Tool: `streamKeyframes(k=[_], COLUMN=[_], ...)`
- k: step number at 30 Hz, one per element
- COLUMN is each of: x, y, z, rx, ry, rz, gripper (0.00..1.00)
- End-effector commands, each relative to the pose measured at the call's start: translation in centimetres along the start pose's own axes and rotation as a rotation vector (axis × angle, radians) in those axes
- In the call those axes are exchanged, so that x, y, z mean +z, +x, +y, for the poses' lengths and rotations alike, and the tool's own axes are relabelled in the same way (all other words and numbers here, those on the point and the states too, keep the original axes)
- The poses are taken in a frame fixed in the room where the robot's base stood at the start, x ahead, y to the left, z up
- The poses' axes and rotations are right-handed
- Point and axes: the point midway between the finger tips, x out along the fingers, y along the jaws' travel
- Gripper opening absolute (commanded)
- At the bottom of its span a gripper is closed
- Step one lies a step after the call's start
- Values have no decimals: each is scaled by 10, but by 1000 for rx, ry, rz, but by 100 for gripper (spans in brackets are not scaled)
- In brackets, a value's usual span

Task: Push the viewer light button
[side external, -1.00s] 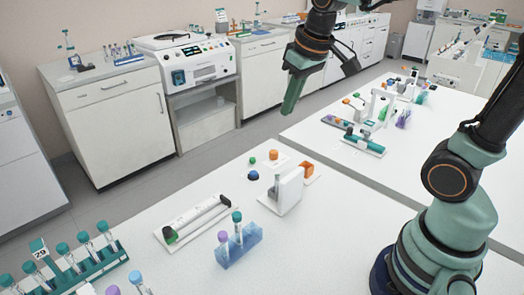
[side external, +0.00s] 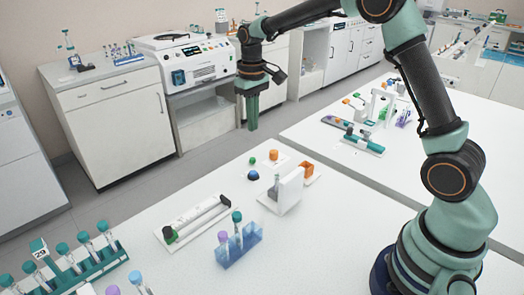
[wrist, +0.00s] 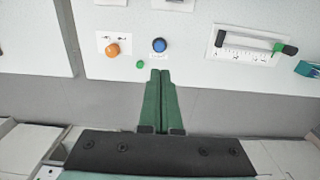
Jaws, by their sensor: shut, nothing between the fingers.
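A blue domed button (side external: 253,175) sits on the white table, with a small label beside it in the wrist view (wrist: 159,45). A small green button (side external: 252,161) is close by, and an orange knob (side external: 274,155) sits on a white plate. A white upright panel (side external: 290,188) stands right of the blue button on a base with an orange block (side external: 308,170). I cannot tell from labels which button is the viewer light's. My gripper (side external: 252,128) is shut and empty, pointing down, above and beyond the buttons' table edge.
A slider track (side external: 197,218) lies left of the buttons, also in the wrist view (wrist: 248,45). A clear blue rack (side external: 240,244) with capped tubes and a teal tube rack (side external: 80,268) stand at the front. A second table (side external: 345,130) with more apparatus is behind.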

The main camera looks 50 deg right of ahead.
Motion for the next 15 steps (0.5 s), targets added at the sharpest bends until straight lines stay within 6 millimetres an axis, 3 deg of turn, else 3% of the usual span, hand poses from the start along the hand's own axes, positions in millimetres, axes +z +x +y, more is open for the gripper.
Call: streamKeyframes(k=[15], x=[-2], y=[7], z=[0], rx=[0], ry=[0], rz=[-7], gripper=[0])
